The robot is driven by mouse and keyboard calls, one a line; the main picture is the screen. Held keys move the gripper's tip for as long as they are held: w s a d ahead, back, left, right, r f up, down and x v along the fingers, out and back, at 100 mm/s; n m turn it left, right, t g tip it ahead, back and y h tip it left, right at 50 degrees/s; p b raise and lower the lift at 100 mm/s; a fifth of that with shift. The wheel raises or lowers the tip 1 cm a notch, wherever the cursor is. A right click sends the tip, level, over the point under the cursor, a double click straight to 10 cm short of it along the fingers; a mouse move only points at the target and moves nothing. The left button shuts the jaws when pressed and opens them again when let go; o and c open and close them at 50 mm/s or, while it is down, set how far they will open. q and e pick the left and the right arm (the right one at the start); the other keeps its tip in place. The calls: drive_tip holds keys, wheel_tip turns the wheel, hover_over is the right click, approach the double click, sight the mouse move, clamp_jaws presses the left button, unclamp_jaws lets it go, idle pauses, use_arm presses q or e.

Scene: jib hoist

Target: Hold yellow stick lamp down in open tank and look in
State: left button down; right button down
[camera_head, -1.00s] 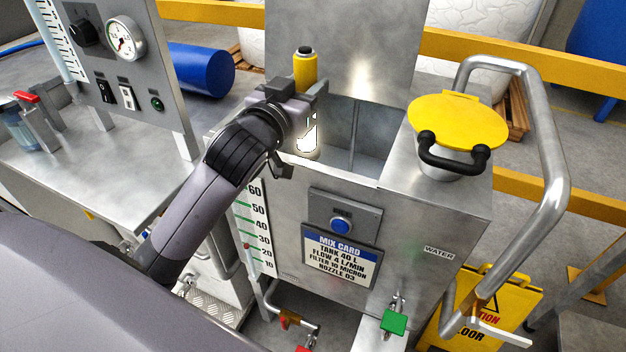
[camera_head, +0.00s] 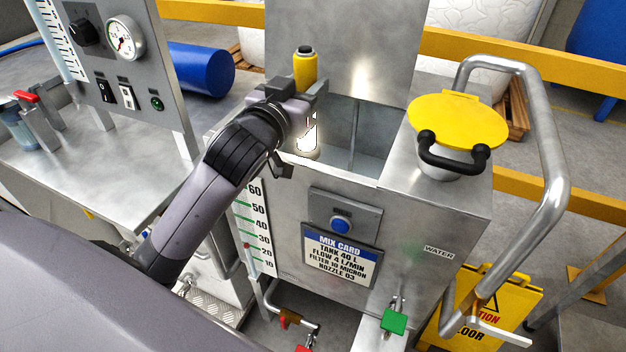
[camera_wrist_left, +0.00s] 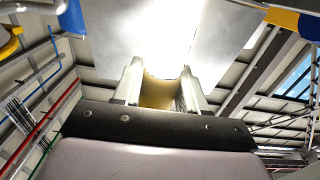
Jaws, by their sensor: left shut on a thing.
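The yellow stick lamp (camera_head: 305,70) stands upright in the head view, its black-capped top above my left gripper (camera_head: 308,100) and its bright white lit part below the jaws. My left gripper is shut on the lamp. The lit part hangs inside the left end of the open tank (camera_head: 385,152), below the rim. The raised metal lid (camera_head: 345,45) stands behind the opening. Inside, a grey wall and a thin vertical line show; the tank's bottom is hidden. In the left wrist view the fingers (camera_wrist_left: 160,88) close around a yellow surface under strong glare. My right gripper is not in view.
A yellow round cap (camera_head: 458,118) with a black handle sits right of the opening. A bent steel rail (camera_head: 550,150) curves along the right. The gauge panel (camera_head: 125,85) stands at the left. A mix card (camera_head: 338,258) and blue button (camera_head: 340,224) are on the tank's front.

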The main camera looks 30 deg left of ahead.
sight(302, 50)
use_arm(q)
drive_tip(key=shift+r, duration=0.2)
wheel_tip(302, 50, up, 2)
drive_tip(key=p, duration=0.2)
drive_tip(key=shift+r+p, duration=0.2)
drive_tip(key=shift+p, duration=0.1)
drive_tip(key=shift+r+p, duration=0.6)
drive_tip(key=shift+p, duration=0.05)
wheel_tip(302, 50, up, 3)
drive_tip(key=p, duration=0.2)
drive_tip(key=shift+f+p, duration=0.2)
drive_tip(key=shift+p, duration=0.1)
wheel_tip(302, 50, up, 6)
drive_tip(key=p, duration=0.6)
drive_tip(key=shift+f, duration=0.2)
